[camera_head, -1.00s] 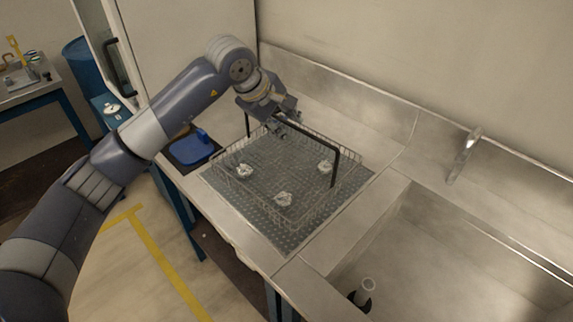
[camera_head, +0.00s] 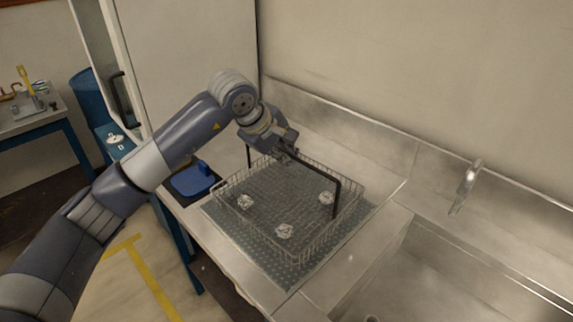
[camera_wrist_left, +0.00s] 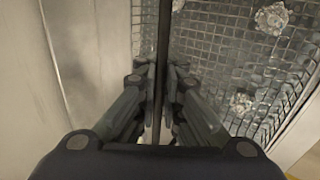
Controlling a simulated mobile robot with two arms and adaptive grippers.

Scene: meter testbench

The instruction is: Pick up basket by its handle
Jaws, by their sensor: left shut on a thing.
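The wire basket (camera_head: 232,222) stands over a dark textured mat on the steel counter, with several crumpled silvery pieces inside. Its black handle (camera_head: 318,176) arches upright over it. My left gripper (camera_head: 284,153) is at the handle's top bar, shut on it near the middle. In the left wrist view the handle (camera_wrist_left: 163,45) runs as a dark bar between the closed fingers of my left gripper (camera_wrist_left: 159,85). Whether the basket's bottom touches the mat is hard to tell. My right gripper is not in view.
A sink (camera_head: 450,275) with a faucet (camera_head: 467,187) lies to the right. A blue object (camera_head: 193,180) sits on a dark pad left of the basket. A wall and raised steel backsplash (camera_head: 345,140) stand behind.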

